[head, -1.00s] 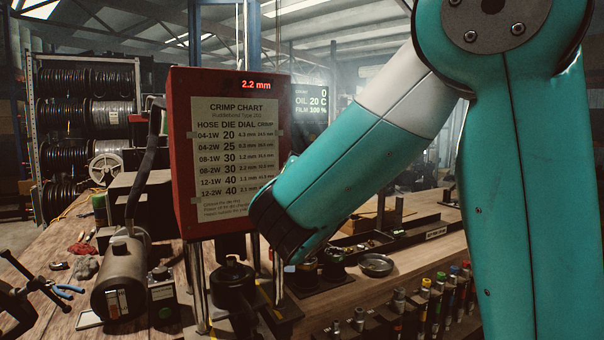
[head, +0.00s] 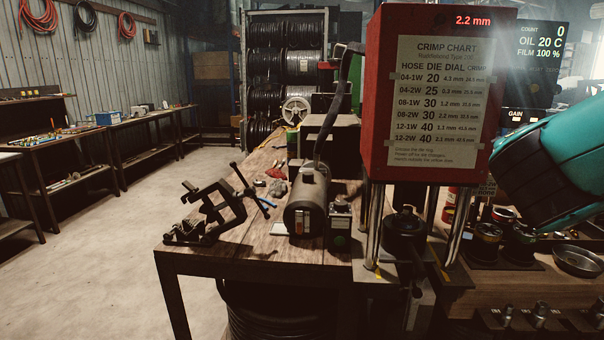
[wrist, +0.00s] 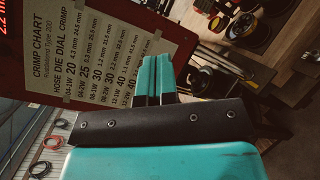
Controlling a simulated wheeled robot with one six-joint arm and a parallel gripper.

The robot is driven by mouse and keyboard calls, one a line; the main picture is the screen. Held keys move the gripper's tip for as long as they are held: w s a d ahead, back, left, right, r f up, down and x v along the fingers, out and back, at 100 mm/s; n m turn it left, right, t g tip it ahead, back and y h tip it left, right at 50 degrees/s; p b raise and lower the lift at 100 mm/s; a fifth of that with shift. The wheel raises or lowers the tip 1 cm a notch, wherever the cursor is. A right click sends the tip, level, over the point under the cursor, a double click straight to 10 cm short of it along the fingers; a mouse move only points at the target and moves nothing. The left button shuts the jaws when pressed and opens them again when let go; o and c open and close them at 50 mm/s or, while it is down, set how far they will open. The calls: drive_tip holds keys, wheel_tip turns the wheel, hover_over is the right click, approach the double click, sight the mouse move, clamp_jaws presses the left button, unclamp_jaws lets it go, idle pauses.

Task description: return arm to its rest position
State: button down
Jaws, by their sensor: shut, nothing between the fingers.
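My gripper (wrist: 158,62) shows in the wrist view, its two teal fingers together with nothing between them. Beyond the fingers is the red crimper head with its crimp chart (wrist: 85,72), tilted in this view. In the head view, my teal arm (head: 560,165) enters from the right edge, its dark end close to the right side of the crimper head (head: 376,90). I cannot make out the fingers in the head view. The display on the crimper reads 2.2 mm.
A wooden bench (head: 258,225) holds a clamp (head: 215,212), a dark cylinder motor (head: 306,205) and blue-handled pliers (head: 267,201). A metal dish (head: 578,261) sits on the bench at right. Open floor (head: 110,260) lies to the left.

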drive_tip(key=s+a+f+m+g+y, duration=0.2)
drive_tip(key=a+f+m+g+y, duration=0.15)
drive_tip(key=a+f, duration=0.2)
drive_tip(key=s+a+f+m+g+y, duration=0.25)
drive_tip(key=a+f+m+y, duration=0.2)
drive_tip(key=f, duration=0.25)
drive_tip(key=s+a+f+m+g+y, duration=0.1)
drive_tip(key=s+a+m+g+y, duration=0.2)
drive_tip(key=s+a, duration=1)
drive_tip(key=s+g+y, duration=0.3)
drive_tip(key=s+g, duration=0.1)
drive_tip(key=g, duration=0.1)
drive_tip(key=shift+a+m, duration=0.25)
drive_tip(key=shift+m, duration=0.15)
